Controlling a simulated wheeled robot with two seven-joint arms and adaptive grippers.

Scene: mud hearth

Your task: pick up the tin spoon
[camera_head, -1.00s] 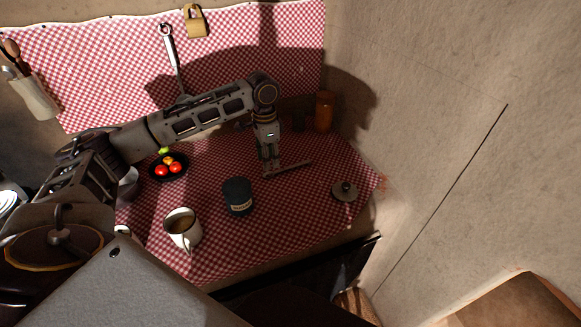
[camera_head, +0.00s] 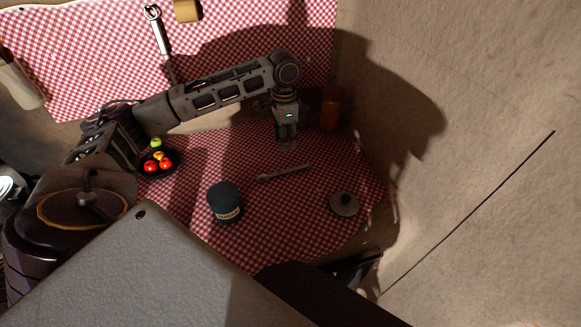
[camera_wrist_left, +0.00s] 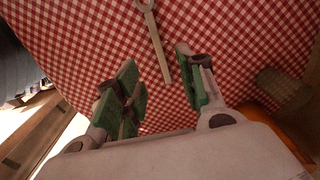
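The tin spoon (camera_head: 285,173) lies on the red-and-white checked cloth (camera_head: 290,215), right of the dark blue tin. In the left wrist view the spoon (camera_wrist_left: 158,45) runs down from the top edge, its plain handle end lying between the fingers in the picture. My left gripper (camera_head: 287,146) points down beyond the spoon in the head view, with a visible gap between them. Its green-padded fingers (camera_wrist_left: 160,88) are apart with nothing held. Its height above the cloth is hard to tell. My right gripper is not in view.
A dark blue tin (camera_head: 225,205) stands left of the spoon and a lidded pot or loose lid (camera_head: 344,205) lies to the right. A black bowl of red fruit (camera_head: 174,172) is farther left. An orange jar (camera_head: 331,108) stands behind, near the mud wall (camera_head: 450,120).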

